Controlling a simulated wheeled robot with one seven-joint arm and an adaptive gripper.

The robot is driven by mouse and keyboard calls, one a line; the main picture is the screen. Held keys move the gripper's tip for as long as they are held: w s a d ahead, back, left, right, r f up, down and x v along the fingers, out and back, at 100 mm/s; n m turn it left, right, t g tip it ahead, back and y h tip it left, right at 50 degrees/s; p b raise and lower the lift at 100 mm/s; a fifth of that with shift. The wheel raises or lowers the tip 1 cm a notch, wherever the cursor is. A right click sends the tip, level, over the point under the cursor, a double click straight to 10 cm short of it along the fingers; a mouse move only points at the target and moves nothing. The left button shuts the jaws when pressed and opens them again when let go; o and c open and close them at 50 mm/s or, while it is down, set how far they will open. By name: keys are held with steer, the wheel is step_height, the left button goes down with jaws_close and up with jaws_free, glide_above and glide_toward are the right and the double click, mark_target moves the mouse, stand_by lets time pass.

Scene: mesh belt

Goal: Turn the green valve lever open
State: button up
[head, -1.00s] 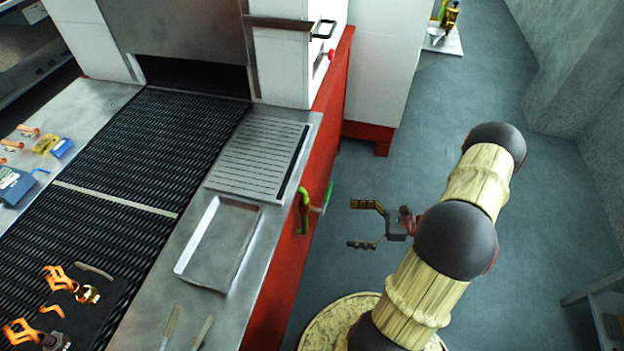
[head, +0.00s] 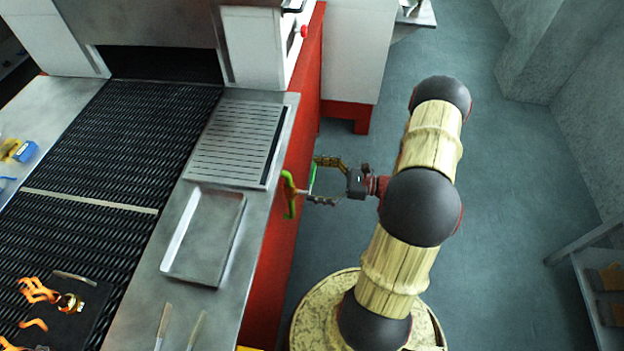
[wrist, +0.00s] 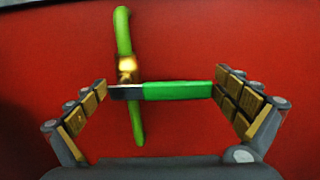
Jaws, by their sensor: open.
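The green valve lever (wrist: 177,90) is on the red side panel of the counter (wrist: 210,40). In the wrist view it lies level, pointing right from a brass valve body (wrist: 127,68) on a green upright pipe (wrist: 123,30). In the head view the lever (head: 312,178) sticks out from the red panel beside the green pipe (head: 289,195). My gripper (head: 322,180) is open, its fingers on either side of the lever. In the wrist view my gripper (wrist: 162,100) has one finger left and one right of the lever; I cannot tell whether either touches it.
A metal counter with an empty shallow tray (head: 178,240) and a slotted grate (head: 235,143) stands left of my arm. A black mesh belt (head: 130,150) runs beyond it. Grey floor (head: 510,180) is clear to the right, up to a shelf (head: 590,270).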

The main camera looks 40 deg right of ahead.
steer(key=shift+w+a, duration=0.1)
steer(key=shift+c, duration=0.9)
steer(key=c, duration=1.1)
steer(key=shift+c, duration=0.2)
